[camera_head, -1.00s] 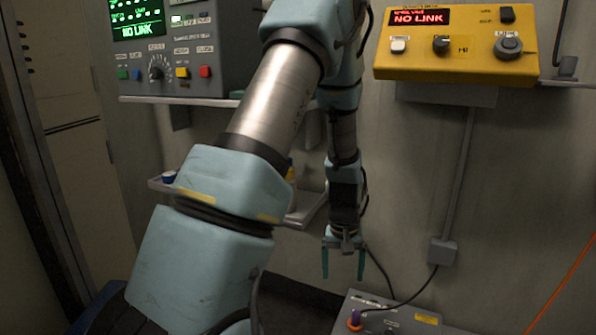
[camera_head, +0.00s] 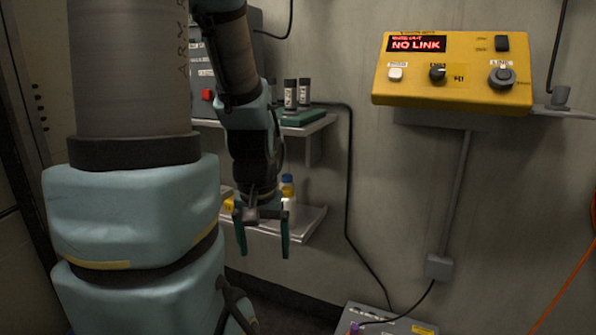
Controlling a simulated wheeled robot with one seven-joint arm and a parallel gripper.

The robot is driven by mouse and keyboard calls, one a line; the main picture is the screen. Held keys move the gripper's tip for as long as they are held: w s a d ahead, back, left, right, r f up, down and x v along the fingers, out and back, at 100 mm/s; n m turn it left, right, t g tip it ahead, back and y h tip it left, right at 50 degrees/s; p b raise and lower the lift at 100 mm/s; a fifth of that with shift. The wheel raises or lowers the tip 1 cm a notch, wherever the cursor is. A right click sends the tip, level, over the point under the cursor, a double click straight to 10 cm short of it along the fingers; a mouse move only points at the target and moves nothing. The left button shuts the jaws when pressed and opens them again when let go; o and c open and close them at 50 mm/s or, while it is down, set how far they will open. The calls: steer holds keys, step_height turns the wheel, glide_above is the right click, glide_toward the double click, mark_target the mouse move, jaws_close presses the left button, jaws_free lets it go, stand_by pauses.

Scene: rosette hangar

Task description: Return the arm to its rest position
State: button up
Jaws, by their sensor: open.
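My gripper (camera_head: 263,238) hangs from my arm left of the middle of the view, its two green fingers pointing down and spread apart with nothing between them. It is in front of the lower wall shelf (camera_head: 308,222). My thick upper arm fills the left side of the view and hides much of what is behind it.
A yellow control box (camera_head: 455,95) reading NO LINK sits on a wall shelf at right. Two dark vials (camera_head: 290,94) stand on a green base on the upper left shelf. A blue-capped bottle (camera_head: 288,196) stands behind my gripper. A grey box (camera_head: 385,320) is at the bottom.

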step_height(320, 180, up, 21)
steer(key=p, duration=1.9)
steer(key=shift+f, duration=0.2)
steer(key=shift+d, duration=0.1)
